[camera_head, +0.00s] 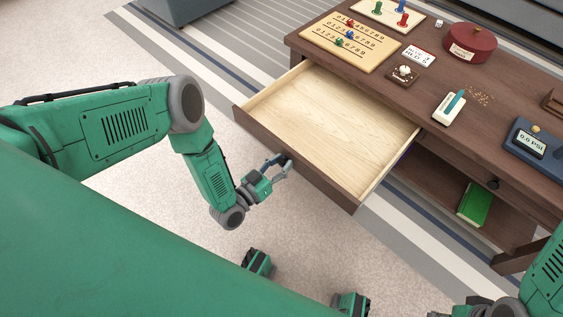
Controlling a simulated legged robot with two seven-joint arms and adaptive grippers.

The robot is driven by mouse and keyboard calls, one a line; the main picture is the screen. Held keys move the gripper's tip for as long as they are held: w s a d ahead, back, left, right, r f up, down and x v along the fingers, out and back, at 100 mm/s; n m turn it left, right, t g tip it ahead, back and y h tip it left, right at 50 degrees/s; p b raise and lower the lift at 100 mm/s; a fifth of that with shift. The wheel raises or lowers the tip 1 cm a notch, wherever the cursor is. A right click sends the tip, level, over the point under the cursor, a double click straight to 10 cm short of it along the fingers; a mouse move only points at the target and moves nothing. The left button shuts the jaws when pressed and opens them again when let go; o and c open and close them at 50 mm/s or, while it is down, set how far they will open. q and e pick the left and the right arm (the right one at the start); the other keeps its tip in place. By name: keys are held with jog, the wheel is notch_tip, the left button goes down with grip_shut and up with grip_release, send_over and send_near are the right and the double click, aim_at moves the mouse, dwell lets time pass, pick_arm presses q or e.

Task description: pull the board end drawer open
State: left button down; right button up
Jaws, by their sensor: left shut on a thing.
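The board end drawer (325,124) is pulled well out of the brown wooden table (440,100), at the end under the game boards. Its pale wood inside shows and looks empty. My left gripper (284,164) is at the middle of the drawer's dark front, shut on the drawer's handle, which is mostly hidden by the fingers. Of my right arm, only part shows at the bottom right corner; its fingers cannot be made out.
On the table stand a number board (350,42), a peg board (392,14), a red round box (470,42) and a blue gauge (534,140). A green book (474,204) lies on the shelf below.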

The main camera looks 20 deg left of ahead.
pick_arm(q)
jog(key=shift+a, duration=0.1)
jog(key=c, duration=1.2)
grip_release()
jog(key=shift+o, duration=0.2)
jog(key=shift+s+a, duration=0.1)
jog(key=shift+s, duration=0.15)
jog(key=v, duration=1.1)
jog(key=shift+s, duration=0.2)
jog(key=shift+f, duration=0.1)
